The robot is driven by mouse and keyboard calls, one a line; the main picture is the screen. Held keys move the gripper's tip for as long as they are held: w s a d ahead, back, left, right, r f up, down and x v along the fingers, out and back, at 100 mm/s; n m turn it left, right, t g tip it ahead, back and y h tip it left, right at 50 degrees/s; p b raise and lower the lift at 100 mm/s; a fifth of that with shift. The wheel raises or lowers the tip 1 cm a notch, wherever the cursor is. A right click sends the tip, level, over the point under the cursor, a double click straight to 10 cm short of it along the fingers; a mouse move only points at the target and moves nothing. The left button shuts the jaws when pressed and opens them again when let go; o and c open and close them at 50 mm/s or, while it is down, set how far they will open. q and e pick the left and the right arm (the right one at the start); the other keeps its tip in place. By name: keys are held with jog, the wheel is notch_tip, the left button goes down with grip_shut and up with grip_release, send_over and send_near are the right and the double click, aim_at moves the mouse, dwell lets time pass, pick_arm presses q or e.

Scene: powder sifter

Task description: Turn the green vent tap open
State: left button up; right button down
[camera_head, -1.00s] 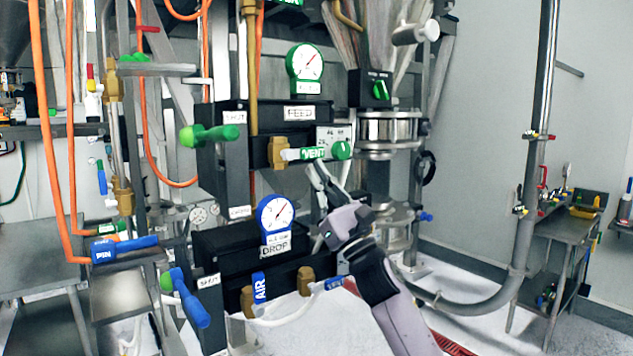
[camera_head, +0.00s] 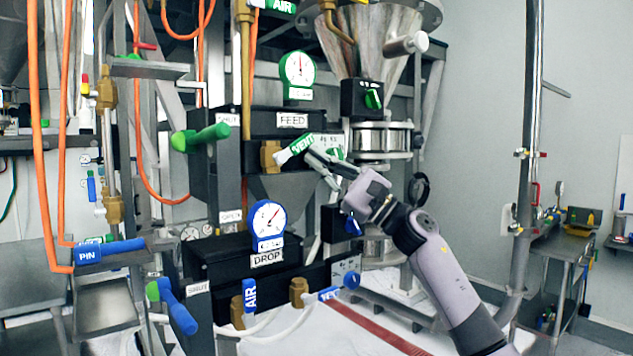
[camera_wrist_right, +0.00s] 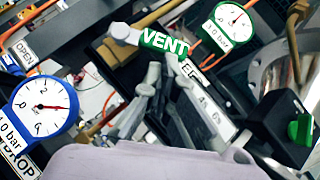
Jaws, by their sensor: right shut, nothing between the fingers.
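The green vent tap (camera_head: 303,144) is a lever marked VENT, on a brass valve body (camera_head: 270,156) beside the FEED block. In the head view it slants up to the right. Its green part also shows in the right wrist view (camera_wrist_right: 165,42), just beyond my fingertips. My right gripper (camera_head: 311,154) is shut and empty, with its tips at the lever's underside; I cannot tell whether they touch it. The fingers also show in the right wrist view (camera_wrist_right: 161,68). The lever's right end is partly hidden behind the gripper. My left gripper is out of view.
A green gauge (camera_head: 299,71) sits above the FEED block, and a blue gauge (camera_head: 267,221) above the DROP block. A black box with a green knob (camera_head: 373,98) is up right.

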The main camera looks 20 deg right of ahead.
aim_at(309, 135)
notch_tip(309, 135, up, 2)
jog(key=n+g+p, duration=0.1)
jog(key=n+g, duration=0.2)
jog(key=n, duration=0.1)
jog(key=shift+r, duration=0.2)
jog(key=n+g+p, duration=0.1)
jog(key=r+n+g+p, duration=0.1)
jog(key=n, duration=0.1)
jog(key=shift+s+a+r+g+h, duration=0.1)
jog(key=shift+a+r+g+h, duration=0.1)
jog(key=shift+r+g+h, duration=0.1)
jog(key=shift+a+n+p, duration=0.15)
jog(key=shift+n+p, duration=0.15)
jog(key=shift+s+a+r, duration=0.15)
jog(key=shift+a+r, duration=0.1)
jog(key=shift+r, duration=0.15)
jog(key=shift+s+a+r+p, duration=0.1)
jog(key=shift+a+r+p, duration=0.25)
jog(key=shift+a+r, duration=0.1)
